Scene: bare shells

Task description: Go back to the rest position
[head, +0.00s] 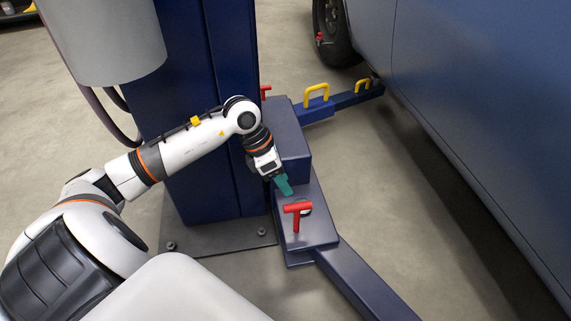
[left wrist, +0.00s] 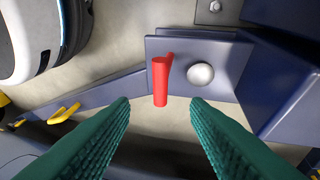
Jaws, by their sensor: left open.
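My left gripper (head: 284,186) is in the middle of the head view, just above and behind a red T-shaped handle (head: 297,208) on the blue lift arm. In the left wrist view its two green ridged fingers (left wrist: 158,115) are spread wide with nothing between them. The red handle (left wrist: 160,80) shows beyond the fingertips, apart from them, beside a round pale knob (left wrist: 200,74). My right gripper is in neither view.
A blue lift column (head: 205,110) stands on a bolted floor plate behind my left arm. A blue car (head: 480,110) fills the right side. Lift arms (head: 365,285) with yellow handles (head: 317,92) reach out low. Bare concrete floor lies between car and lift.

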